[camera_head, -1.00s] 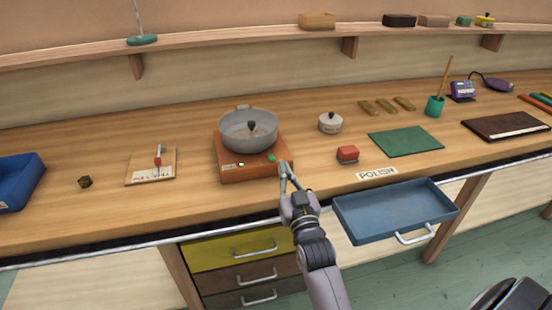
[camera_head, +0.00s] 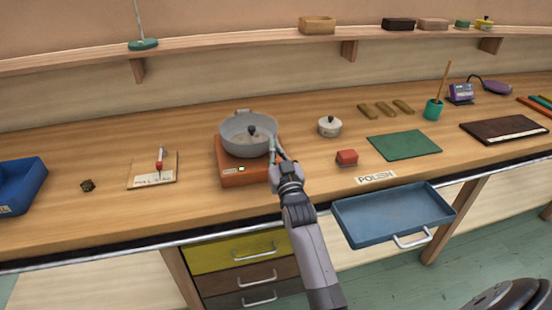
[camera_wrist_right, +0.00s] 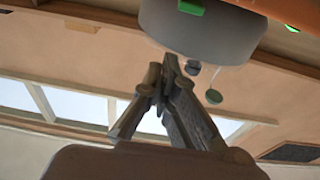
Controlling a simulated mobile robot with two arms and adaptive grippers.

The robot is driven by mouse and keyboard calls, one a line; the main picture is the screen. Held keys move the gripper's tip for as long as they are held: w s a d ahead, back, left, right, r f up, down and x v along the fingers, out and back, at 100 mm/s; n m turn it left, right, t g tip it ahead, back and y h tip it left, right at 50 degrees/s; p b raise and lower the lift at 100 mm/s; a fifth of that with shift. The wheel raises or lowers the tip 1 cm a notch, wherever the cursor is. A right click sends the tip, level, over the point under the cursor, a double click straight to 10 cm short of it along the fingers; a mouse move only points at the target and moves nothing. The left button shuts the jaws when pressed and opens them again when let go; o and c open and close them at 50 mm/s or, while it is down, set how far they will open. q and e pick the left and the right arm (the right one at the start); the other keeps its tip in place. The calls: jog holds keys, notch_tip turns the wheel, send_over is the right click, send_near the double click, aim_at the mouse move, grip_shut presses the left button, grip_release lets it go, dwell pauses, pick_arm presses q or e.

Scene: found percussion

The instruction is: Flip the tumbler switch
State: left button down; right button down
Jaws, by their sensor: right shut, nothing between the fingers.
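An orange hotplate (camera_head: 232,180) stands on the bench with a grey lidded pot (camera_head: 235,139) on top. A small white piece (camera_head: 241,169), perhaps the tumbler switch, sits on the hotplate's front beside a label. My right gripper (camera_head: 273,146) is shut and empty at the hotplate's right side, close to the pot; I cannot tell whether they touch. The wrist view shows its closed fingertips (camera_wrist_right: 166,75) below the grey pot (camera_wrist_right: 205,30). My left gripper is not in view.
A board with a red-handled lever (camera_head: 159,165) and a blue bin (camera_head: 22,184) lie left.

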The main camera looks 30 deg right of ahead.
jog(key=shift+s+a+f, duration=0.1)
jog(key=shift+s+f, duration=0.15)
jog(key=shift+f, duration=0.8)
jog(key=shift+s+f, duration=0.25)
jog(key=shift+f, duration=0.75)
